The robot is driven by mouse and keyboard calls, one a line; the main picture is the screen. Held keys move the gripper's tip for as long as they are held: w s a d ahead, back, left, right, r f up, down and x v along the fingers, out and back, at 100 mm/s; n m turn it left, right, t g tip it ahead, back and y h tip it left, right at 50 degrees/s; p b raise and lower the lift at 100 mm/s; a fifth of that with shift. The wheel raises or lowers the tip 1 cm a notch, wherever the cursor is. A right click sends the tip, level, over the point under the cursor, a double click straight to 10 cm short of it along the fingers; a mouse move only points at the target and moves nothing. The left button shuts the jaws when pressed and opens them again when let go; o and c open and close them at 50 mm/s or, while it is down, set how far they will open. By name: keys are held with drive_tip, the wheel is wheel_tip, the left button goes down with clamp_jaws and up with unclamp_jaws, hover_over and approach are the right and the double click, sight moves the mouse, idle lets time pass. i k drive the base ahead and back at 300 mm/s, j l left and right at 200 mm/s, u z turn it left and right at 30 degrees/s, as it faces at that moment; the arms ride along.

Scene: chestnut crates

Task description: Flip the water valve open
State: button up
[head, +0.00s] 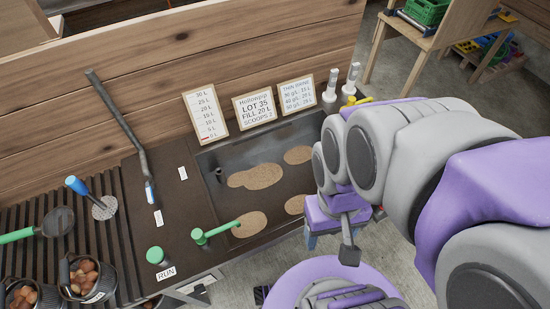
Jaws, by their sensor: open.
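The lever points toward the front of the counter. My gripper (348,243) is open and empty at the right, past the counter's right end and well apart from the blue lever. One dark fingertip shows, pointing down; the other finger is hidden. A yellow handle (361,101) at the back right is partly covered by my arm.
A green lever (215,232) and a green RUN button (155,255) stand at the front. A dark basin (215,160) has brown round patches. Chestnut buckets (106,275), a blue-handled skimmer (78,186) and a green-handled pan (58,222) are left.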

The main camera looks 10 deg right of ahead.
sight(150, 195)
drive_tip(key=u, duration=1.45)
drive_tip(key=i+l+u, duration=0.25)
drive_tip(key=i, duration=0.15)
